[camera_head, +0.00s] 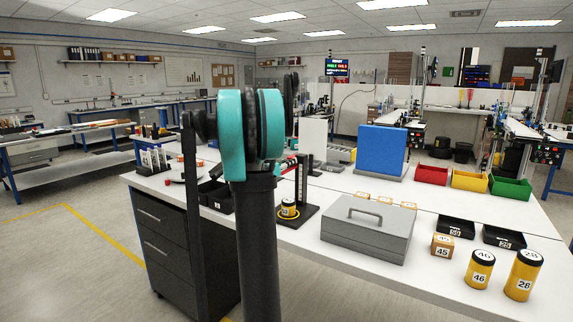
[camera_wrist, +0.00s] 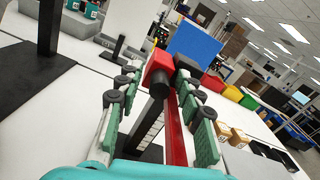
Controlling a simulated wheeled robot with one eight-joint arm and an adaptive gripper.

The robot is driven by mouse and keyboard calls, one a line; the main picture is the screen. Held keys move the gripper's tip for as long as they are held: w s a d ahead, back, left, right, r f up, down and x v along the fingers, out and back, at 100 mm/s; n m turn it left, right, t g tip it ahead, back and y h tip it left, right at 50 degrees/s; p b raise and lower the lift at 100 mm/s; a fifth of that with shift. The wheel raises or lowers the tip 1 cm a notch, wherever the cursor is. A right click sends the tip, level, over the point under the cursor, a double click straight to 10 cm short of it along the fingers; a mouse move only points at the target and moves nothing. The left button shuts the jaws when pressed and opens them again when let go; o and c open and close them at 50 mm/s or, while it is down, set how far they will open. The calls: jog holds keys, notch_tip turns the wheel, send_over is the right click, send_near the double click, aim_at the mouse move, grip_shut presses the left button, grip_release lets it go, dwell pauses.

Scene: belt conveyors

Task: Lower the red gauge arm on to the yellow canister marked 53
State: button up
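A gauge stand with an upright black scale column (camera_head: 302,180) stands on the white bench on a black base (camera_head: 297,218). A small yellow canister (camera_head: 288,207) with a dark lid stands upright on that base; its number is too small to read. The red gauge arm (camera_head: 286,163) is above the canister, partly hidden by my own arm in the head view. In the wrist view the red gauge arm (camera_wrist: 175,140) and its red block (camera_wrist: 159,68) lie between the fingers of my gripper (camera_wrist: 157,84). The fingers are spread apart, and I see no grip on the red part.
A grey cash box (camera_head: 366,235) stands right of the gauge. Further right are a small box marked 45 (camera_head: 442,246) and yellow canisters marked 46 (camera_head: 480,270) and 28 (camera_head: 523,275). A blue panel (camera_head: 382,150) and coloured bins (camera_head: 468,180) stand behind.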

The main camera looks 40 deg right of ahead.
grip_shut()
notch_tip(320, 180, down, 11)
jog(key=shift+f, duration=0.1)
jog(key=shift+s+f, duration=0.1)
jog(key=shift+f, duration=0.25)
jog(key=shift+o, duration=0.7)
grip_release()
jog(key=shift+f, duration=0.1)
jog(key=shift+a, duration=0.1)
